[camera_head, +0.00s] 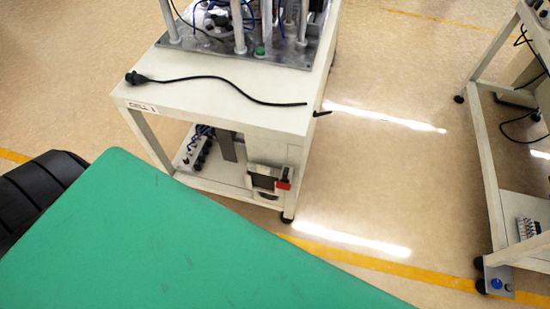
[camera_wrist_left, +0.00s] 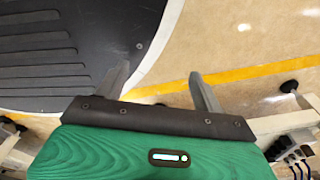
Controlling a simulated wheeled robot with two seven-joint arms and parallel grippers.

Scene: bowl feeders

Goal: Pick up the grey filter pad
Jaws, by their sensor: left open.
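I see no grey filter pad in either view. My left gripper (camera_wrist_left: 160,80) shows in the left wrist view, with its two grey fingers apart and nothing between them. Its fingers point over a dark ridged surface and the floor beyond it. Neither gripper shows in the head view, and my right gripper is in neither view.
A pale workbench (camera_head: 220,79) with a black cable (camera_head: 218,79) on its top stands ahead. A machine on a metal plate (camera_head: 285,50) occupies its back. Another bench (camera_head: 478,140) stands at the right. Open floor (camera_head: 385,160) with a yellow line (camera_head: 395,268) lies between them.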

